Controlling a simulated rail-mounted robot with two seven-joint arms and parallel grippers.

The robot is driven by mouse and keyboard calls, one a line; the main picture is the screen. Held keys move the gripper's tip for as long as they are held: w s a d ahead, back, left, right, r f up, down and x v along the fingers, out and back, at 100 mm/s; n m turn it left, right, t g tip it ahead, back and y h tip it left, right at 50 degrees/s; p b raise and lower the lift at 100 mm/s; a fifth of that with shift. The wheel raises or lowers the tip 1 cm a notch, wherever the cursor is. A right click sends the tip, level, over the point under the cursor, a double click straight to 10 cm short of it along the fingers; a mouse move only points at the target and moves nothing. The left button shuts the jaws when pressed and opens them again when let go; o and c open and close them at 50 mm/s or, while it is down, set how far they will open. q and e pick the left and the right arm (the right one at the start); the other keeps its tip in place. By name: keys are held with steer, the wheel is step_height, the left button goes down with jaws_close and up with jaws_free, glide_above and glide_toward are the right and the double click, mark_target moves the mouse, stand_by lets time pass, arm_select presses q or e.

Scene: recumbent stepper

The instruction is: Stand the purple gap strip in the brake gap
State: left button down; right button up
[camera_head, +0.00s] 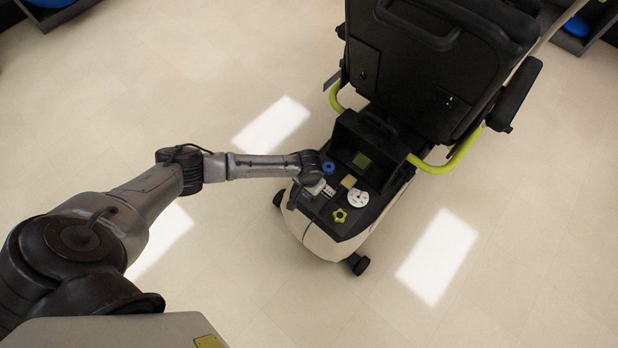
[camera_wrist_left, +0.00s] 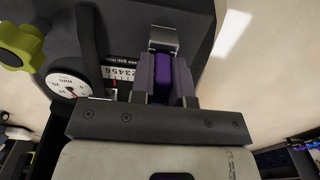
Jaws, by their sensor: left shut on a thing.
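My left gripper (camera_head: 318,187) is over the left side of the stepper's dark control deck (camera_head: 345,215). In the left wrist view, its two grey-purple fingers (camera_wrist_left: 162,82) are shut on the purple gap strip (camera_wrist_left: 163,72). The strip points toward a grey metal bracket (camera_wrist_left: 165,38) on the deck. I cannot tell whether the strip touches the bracket or is inside the brake gap. A white scale (camera_wrist_left: 118,72) with numbers and a red mark lies beside the fingers, with a partly hidden "gap mm" label above it. My right gripper is not in view.
A white round dial (camera_head: 358,198) and a yellow-green knob (camera_head: 341,215) are on the deck, with a blue ring (camera_head: 328,167) farther back. The black seat (camera_head: 430,60) rises behind. Open floor surrounds the machine.

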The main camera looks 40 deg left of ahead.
arm_select(q)
steer(key=c, duration=1)
jaws_free()
steer(key=shift+r, duration=0.1)
steer(key=shift+r+p, duration=1)
steer(key=shift+p, duration=0.45)
steer(key=shift+r+p, duration=1.9)
steer(key=shift+p, duration=0.7)
steer(key=shift+r, duration=0.1)
